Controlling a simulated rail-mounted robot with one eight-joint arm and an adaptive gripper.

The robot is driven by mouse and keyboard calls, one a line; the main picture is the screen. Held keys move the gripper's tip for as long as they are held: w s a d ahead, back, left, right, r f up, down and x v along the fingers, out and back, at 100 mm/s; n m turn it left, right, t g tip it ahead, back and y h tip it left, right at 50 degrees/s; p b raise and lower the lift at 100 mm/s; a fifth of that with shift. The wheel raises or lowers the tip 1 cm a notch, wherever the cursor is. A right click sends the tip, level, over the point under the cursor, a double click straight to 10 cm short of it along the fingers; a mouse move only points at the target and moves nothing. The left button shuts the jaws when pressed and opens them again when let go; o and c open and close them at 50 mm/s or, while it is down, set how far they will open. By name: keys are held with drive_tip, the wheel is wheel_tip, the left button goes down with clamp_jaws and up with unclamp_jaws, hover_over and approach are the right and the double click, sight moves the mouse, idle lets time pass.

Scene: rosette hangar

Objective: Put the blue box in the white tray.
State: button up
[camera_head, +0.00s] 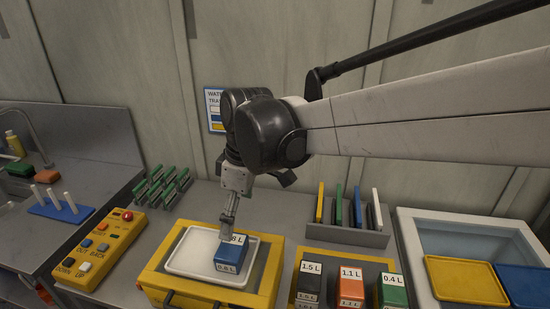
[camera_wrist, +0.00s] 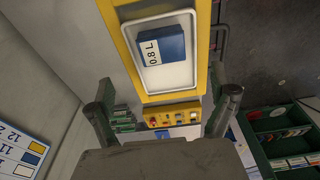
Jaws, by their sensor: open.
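The blue box (camera_head: 229,254) has a white label reading 0.8 L. It sits inside the white tray (camera_head: 184,262), towards its right side in the head view. The wrist view also shows the blue box (camera_wrist: 174,44) within the rim of the white tray (camera_wrist: 165,83). My gripper (camera_head: 227,222) points down over the tray, behind and above the box in the head view. In the wrist view my gripper (camera_wrist: 163,100) has its fingers wide apart with nothing between them. The box lies beyond the fingertips there. The head view overlaps finger and box, so the exact gap is unclear.
A yellow frame (camera_head: 267,266) surrounds the tray. A yellow button panel (camera_head: 101,246) stands left, with green racks (camera_head: 162,186) behind it. Labelled black, orange and green boxes (camera_head: 350,283) stand right, before a grey rack of upright plates (camera_head: 348,234). A pale bin (camera_head: 410,245) is farther right.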

drive_tip(key=s+d+m+t+h, duration=0.1)
drive_tip(key=s+d+m+t, duration=0.2)
drive_tip(key=d, duration=1.1)
drive_tip(key=s+d+m+t, duration=0.3)
drive_tip(key=s+d+m, duration=0.5)
drive_tip(key=d+m, duration=0.4)
drive_tip(key=shift+s+d+t+h, duration=0.4)
drive_tip(key=shift+d, duration=0.45)
drive_tip(key=shift+f, duration=0.15)
